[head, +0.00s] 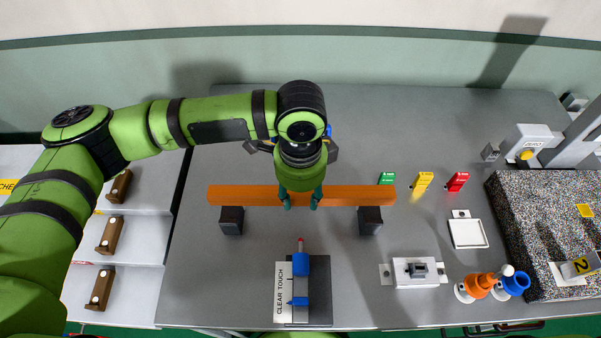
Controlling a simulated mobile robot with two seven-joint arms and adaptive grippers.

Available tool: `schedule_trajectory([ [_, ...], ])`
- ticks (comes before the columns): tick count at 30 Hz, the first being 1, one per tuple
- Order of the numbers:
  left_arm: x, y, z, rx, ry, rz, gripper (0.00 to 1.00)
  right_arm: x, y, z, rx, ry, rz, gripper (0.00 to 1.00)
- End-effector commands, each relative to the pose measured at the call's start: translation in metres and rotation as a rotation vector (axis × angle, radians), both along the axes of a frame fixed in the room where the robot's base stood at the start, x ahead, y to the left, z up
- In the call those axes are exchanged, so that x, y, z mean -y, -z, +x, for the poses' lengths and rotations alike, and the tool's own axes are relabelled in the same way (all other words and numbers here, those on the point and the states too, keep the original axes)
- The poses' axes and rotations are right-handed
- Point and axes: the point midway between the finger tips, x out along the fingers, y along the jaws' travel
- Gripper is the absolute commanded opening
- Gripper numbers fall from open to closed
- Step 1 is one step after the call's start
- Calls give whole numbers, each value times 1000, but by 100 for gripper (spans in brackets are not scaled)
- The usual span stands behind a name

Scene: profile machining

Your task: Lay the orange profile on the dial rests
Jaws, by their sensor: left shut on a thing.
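The orange profile (345,195) is a long straight bar lying left to right across the middle of the table in the head view. My left gripper (300,200) points down over its middle and is shut on it. Two dark blocks, which look like the rests, stand under or just in front of its ends: a left block (231,221) and a right block (370,221). I cannot tell whether the bar touches them. A dark and blue item behind my wrist is mostly hidden. My right gripper is out of view.
A "CLEAR TOUCH" fixture (283,291) with blue parts stands in front. A speckled granite slab (515,225) fills the right. The grey table (440,120) is clear at the back.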

Motion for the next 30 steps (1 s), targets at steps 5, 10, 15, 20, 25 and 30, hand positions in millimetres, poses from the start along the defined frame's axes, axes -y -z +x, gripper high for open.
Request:
schedule_trajectory([
  [5,0,-1,0,0,1,-1,0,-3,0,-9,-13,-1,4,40],
  [10,0,-1,0,1,0,-1,0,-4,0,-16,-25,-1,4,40],
  [15,-1,-3,0,0,0,-1,0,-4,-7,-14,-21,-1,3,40],
  [20,-1,6,0,-1,0,0,0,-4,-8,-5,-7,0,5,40],
  [25,-1,23,0,0,0,-1,0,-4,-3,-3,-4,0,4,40],
  [30,-1,37,0,0,0,-1,0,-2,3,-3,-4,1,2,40],
])
